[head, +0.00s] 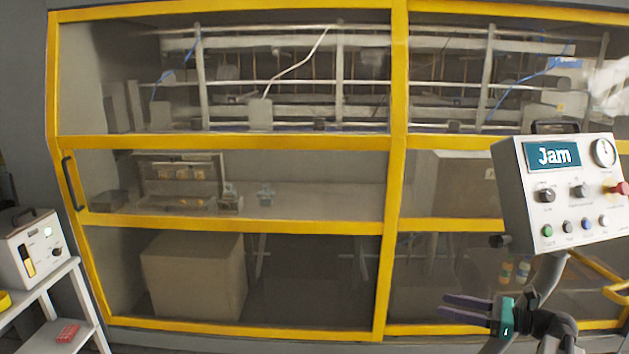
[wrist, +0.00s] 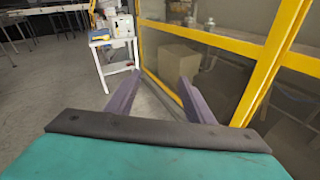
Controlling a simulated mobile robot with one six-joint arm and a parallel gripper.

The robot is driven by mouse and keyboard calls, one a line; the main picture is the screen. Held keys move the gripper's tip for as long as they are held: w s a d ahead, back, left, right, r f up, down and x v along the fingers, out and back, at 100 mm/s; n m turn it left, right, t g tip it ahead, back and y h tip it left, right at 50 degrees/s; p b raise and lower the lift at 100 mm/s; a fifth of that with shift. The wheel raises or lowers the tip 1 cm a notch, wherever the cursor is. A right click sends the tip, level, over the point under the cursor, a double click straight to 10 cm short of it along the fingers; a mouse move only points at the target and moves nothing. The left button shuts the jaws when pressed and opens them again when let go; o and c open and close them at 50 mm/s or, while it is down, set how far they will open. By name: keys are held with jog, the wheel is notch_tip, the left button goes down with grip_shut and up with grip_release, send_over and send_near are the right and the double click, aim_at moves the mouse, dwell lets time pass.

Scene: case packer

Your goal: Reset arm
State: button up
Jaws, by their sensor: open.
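My gripper (head: 466,308) is at the lower right of the head view, in front of the yellow-framed case packer (head: 399,90). Its two purple fingers are apart and nothing is between them. In the wrist view my gripper (wrist: 155,90) points along the front of the machine, with open floor and a white cart ahead. A control panel (head: 560,190) with a screen reading "Jam" stands above and to the right of my gripper.
The machine's clear doors are closed; a cardboard box (head: 193,275) shows behind them at lower left. A white cart (wrist: 117,55) with a device (head: 28,248) on it stands left of the machine. A yellow rail (head: 600,275) is right of my arm.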

jog(key=a+f+n+g, duration=0.1)
jog(key=a+f+g, duration=0.2)
jog(key=a+f, duration=0.65)
jog(key=s+a+f+n+g+h, duration=0.1)
jog(key=s+a+f+n+g, duration=0.15)
jog(key=s+a+f, duration=0.4)
jog(key=s+a+f+n+g+h, duration=0.1)
jog(key=s+a+f+n+g, duration=0.2)
jog(key=a+f, duration=0.55)
jog(key=s+a+f+n+g+h, duration=0.1)
jog(key=s+a+f+g, duration=0.2)
jog(key=s+a+f, duration=0.45)
jog(key=s+f+n+g+h, duration=0.45)
jog(key=s+f+n, duration=0.35)
jog(key=s+f, duration=0.65)
jog(key=s+d+f+n+h, duration=0.1)
jog(key=s+d+n+h, duration=0.1)
jog(key=d+n, duration=0.3)
jog(key=s+d+f+n+t+h, duration=0.1)
jog(key=s+d+f+n+h, duration=0.1)
jog(key=d+n+h, duration=0.2)
jog(key=shift+d+f+n, duration=0.15)
jog(key=shift+d+n, duration=0.65)
jog(key=shift+n, duration=0.35)
jog(key=shift+s, duration=0.1)
